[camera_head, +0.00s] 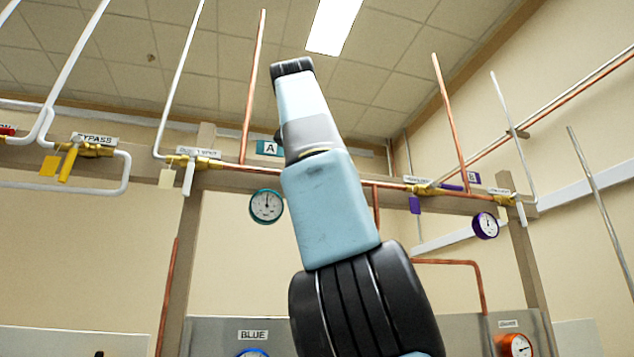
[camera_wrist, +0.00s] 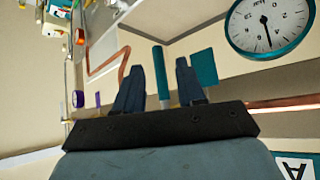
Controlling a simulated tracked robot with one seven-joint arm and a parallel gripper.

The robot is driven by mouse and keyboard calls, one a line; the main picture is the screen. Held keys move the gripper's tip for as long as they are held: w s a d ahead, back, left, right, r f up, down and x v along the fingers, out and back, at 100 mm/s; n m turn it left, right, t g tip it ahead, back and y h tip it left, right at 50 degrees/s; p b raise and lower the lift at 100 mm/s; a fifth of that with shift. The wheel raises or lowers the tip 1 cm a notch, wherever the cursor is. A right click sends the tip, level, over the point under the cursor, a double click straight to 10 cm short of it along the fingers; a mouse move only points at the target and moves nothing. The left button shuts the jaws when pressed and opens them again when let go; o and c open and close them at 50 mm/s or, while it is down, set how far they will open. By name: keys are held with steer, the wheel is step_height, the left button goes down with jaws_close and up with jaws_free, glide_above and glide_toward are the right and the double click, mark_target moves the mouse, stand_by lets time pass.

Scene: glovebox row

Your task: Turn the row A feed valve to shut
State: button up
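My gripper (camera_wrist: 158,58) shows in the wrist view with its two dark fingers apart. A teal bar (camera_wrist: 162,76), which looks like the row A feed valve's handle, appears between the fingers with a gap on each side. I cannot tell whether it lies within their reach or beyond the tips. A flat teal tag (camera_wrist: 204,67) is beside the right finger. In the head view my arm covers the pipe section below the teal A sign (camera_head: 268,147), so the valve is hidden there. My gripper's fingers cannot be made out in that view.
A teal-rimmed gauge (camera_head: 266,206) hangs left of my arm; it also shows close by in the wrist view (camera_wrist: 268,27). Left are a white-handled valve (camera_head: 188,177) and the yellow bypass valve (camera_head: 70,160). Right are a purple-tagged valve (camera_head: 415,203) and purple gauge (camera_head: 486,225).

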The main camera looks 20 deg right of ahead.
steer(key=s+a, duration=0.6)
steer(key=s, duration=0.4)
steer(key=shift+a, duration=0.25)
stand_by(1.2)
steer(key=shift+w, duration=0.1)
stand_by(0.8)
